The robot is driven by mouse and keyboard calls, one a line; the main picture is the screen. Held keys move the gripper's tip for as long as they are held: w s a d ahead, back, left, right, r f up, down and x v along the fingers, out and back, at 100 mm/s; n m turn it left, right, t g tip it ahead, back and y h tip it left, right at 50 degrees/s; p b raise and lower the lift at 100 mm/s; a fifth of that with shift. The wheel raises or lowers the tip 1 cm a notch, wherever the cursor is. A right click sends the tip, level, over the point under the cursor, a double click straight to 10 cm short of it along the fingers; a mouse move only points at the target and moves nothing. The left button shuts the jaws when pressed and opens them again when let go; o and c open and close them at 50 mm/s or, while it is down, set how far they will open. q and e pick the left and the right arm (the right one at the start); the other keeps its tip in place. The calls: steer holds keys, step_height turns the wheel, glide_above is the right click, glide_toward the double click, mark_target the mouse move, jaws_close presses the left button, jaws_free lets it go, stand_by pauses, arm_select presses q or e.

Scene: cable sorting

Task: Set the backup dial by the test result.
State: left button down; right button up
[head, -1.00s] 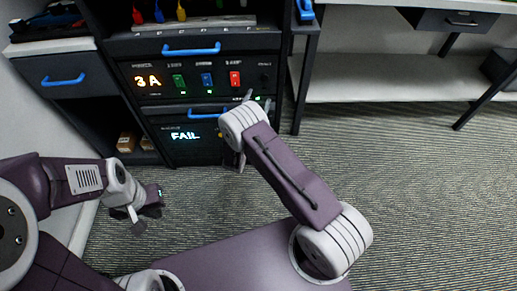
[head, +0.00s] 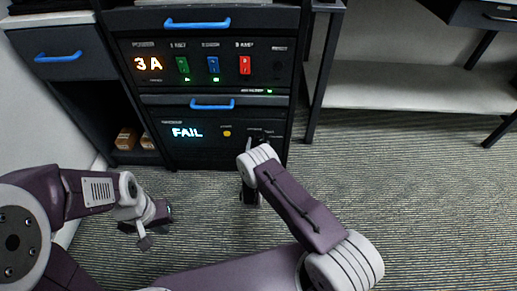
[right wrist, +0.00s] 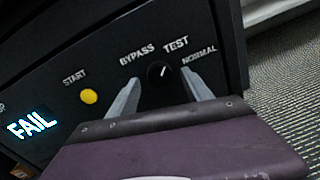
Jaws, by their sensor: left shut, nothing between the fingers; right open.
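The backup panel (head: 222,148) shows FAIL in blue-white letters on its display (head: 187,132), which also shows in the right wrist view (right wrist: 32,124). The small dark backup dial (right wrist: 158,71) has marks BYPASS, TEST and NORMAL; its white pointer line points up towards TEST. My right gripper (right wrist: 160,78) is open, with one finger on each side of the dial as seen there; I cannot tell whether they touch it. In the head view my right wrist partly covers the dial area. My left gripper (head: 153,226) is shut and empty, low over the floor at left.
A yellow START button (right wrist: 89,96) sits left of the dial. Above are a 3 A readout (head: 149,64), green (head: 182,65), blue (head: 213,65) and red (head: 245,65) switches, and blue drawer handles (head: 212,104). Small boxes (head: 126,138) stand on a low shelf at left.

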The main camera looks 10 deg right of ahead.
steer(key=shift+w+d, duration=0.15)
steer(key=shift+w, duration=0.3)
jaws_close()
steer(key=shift+n, duration=0.4)
steer(key=n+p, duration=0.1)
steer(key=n, duration=0.2)
steer(key=shift+n, duration=0.4)
steer(key=shift+d+f+n, duration=0.1)
steer(key=shift+n, duration=2.2)
jaws_free()
